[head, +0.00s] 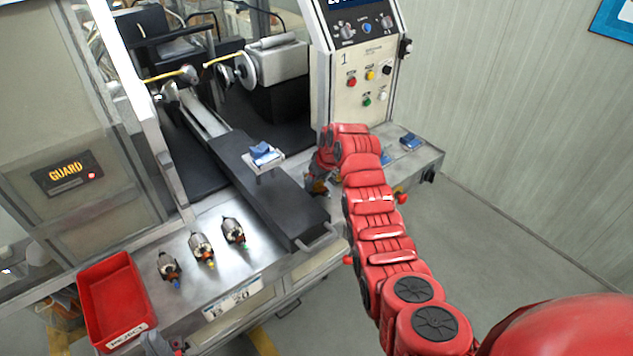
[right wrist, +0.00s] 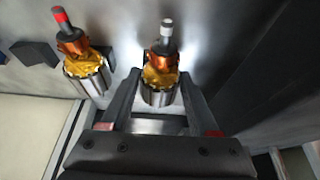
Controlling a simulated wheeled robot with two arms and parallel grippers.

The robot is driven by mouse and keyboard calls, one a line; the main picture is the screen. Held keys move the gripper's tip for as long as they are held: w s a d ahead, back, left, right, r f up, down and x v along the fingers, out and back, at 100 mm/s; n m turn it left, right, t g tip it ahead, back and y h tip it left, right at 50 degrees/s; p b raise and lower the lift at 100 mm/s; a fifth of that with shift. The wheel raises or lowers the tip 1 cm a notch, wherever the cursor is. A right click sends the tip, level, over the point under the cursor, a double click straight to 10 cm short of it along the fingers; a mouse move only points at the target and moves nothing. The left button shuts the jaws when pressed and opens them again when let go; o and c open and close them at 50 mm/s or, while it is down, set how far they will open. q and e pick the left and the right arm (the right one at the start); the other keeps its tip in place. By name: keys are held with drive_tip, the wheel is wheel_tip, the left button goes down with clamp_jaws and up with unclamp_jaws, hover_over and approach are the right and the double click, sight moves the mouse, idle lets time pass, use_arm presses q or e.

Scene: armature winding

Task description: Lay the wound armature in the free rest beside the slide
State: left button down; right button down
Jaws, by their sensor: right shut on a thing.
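My right gripper (right wrist: 160,80) is shut on an armature (right wrist: 161,66) with copper windings, a steel core and a pale shaft tip. The core sits between the two fingers, with the shaft pointing away. A pale plate with a blue rest (head: 263,152) on the slide appears empty. A grey part at the bottom left edge looks like my left gripper (head: 160,343); its fingers are unclear.
Three armatures (head: 202,248) lie in a row on the steel table left of the slide. A red reject bin (head: 118,300) is at the front left. The control panel (head: 362,70) stands behind my right arm. A blue block (head: 411,141) is on the right-hand shelf (head: 425,158).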

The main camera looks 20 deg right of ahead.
drive_tip(key=shift+f+b, duration=0.35)
drive_tip(key=shift+b, duration=0.05)
drive_tip(key=shift+c, duration=0.3)
unclamp_jaws()
drive_tip(key=shift+r, duration=0.1)
drive_tip(key=shift+d+r, duration=0.1)
drive_tip(key=shift+r, duration=0.2)
drive_tip(key=b+v, duration=0.3)
drive_tip(key=v, duration=0.4)
drive_tip(key=shift+s+r, duration=0.15)
drive_tip(key=shift+r, duration=0.15)
drive_tip(key=p+v, duration=0.9)
drive_tip(key=p, duration=0.3)
